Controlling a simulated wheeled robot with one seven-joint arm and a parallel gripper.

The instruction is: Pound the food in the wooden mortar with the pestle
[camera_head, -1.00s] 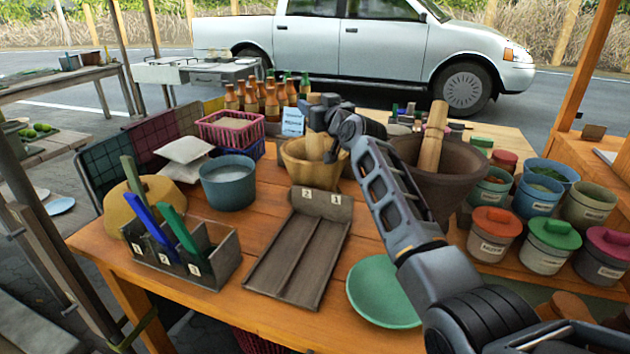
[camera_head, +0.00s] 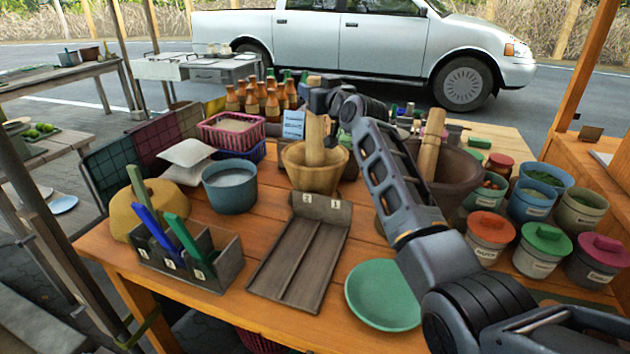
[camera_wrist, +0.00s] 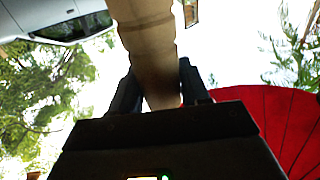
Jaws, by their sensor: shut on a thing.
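The wooden mortar (camera_head: 314,178) stands on the orange table, behind the grey two-lane tray. The wooden pestle (camera_head: 315,142) stands nearly upright, its lower end inside the mortar's rim. My gripper (camera_head: 320,101) is shut on the pestle near its top, above the mortar. In the wrist view the pestle (camera_wrist: 148,40) runs between the two fingers of my gripper (camera_wrist: 160,90). The pestle's bottom end and any food inside the mortar are hidden by the mortar's wall.
A dark clay mortar (camera_head: 455,180) with its own pestle (camera_head: 431,145) stands to the right, partly behind my arm. A blue bowl (camera_head: 230,188) is at the left. The grey tray (camera_head: 300,255) and green plate (camera_head: 383,294) lie in front. Lidded pots (camera_head: 491,232) crowd the right.

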